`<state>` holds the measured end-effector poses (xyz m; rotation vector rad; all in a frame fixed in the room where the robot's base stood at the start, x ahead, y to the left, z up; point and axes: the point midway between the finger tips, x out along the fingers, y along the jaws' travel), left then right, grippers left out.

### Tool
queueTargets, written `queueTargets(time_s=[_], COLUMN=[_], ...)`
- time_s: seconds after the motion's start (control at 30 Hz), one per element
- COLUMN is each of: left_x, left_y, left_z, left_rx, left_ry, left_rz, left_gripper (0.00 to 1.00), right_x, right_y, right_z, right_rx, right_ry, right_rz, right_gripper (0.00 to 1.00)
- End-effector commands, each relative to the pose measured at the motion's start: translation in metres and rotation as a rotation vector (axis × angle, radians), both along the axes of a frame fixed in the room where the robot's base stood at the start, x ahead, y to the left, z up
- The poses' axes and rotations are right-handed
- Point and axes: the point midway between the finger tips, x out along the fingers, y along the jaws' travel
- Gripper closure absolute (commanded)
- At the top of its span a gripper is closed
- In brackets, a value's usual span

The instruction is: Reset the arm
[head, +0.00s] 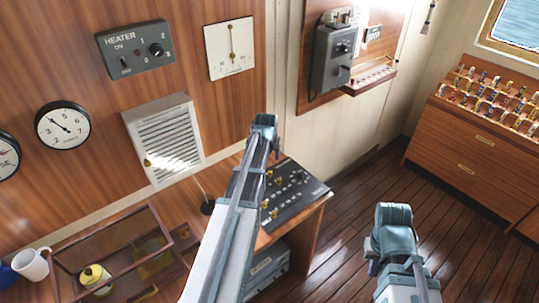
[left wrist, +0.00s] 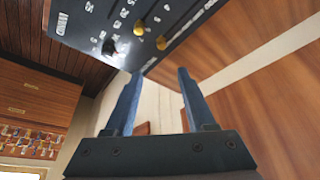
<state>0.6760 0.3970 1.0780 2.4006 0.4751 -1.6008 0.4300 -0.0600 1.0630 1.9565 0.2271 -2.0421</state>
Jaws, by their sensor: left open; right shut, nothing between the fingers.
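My left arm (head: 232,215) reaches up the middle of the head view, across the wooden desk and beside the black control panel (head: 290,195). My left gripper (left wrist: 160,73) shows in the left wrist view with two blue fingers spread apart and nothing between them. The control panel (left wrist: 125,22), with its brass and black knobs, shows beyond the fingertips; I cannot tell the exact gap. My right arm (head: 397,245) stands at the lower right of the head view over open floor. Its gripper fingers do not show.
A drawer cabinet (head: 465,155) stands right. Dark plank floor (head: 345,250) is clear.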

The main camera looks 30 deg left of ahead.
Motion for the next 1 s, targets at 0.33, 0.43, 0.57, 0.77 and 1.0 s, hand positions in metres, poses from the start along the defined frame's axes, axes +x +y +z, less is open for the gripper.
queueTargets(time_s=[0.33,0.43,0.57,0.77,1.0], left_x=[0.000,-0.006,-0.029,-0.102,-0.200], left_y=[-0.002,-0.023,-0.091,-0.216,-0.309], left_z=[-0.001,-0.006,-0.022,-0.050,-0.072], left_rx=[-0.001,-0.003,-0.006,0.006,0.051], left_ry=[0.002,0.019,0.081,0.229,0.389], left_rz=[-0.003,-0.033,-0.135,-0.359,-0.591], left_gripper=[0.45,0.45,0.45,0.45,0.45], right_x=[0.000,0.000,0.000,0.000,0.000], right_y=[0.000,0.000,0.000,0.000,0.000], right_z=[-0.001,-0.005,-0.016,-0.037,-0.056], right_rx=[0.000,0.000,0.000,-0.001,-0.001], right_ry=[0.000,0.000,0.000,0.000,0.000], right_rz=[0.000,0.000,0.001,0.002,0.003], right_gripper=[1.00,1.00,1.00,1.00,1.00])
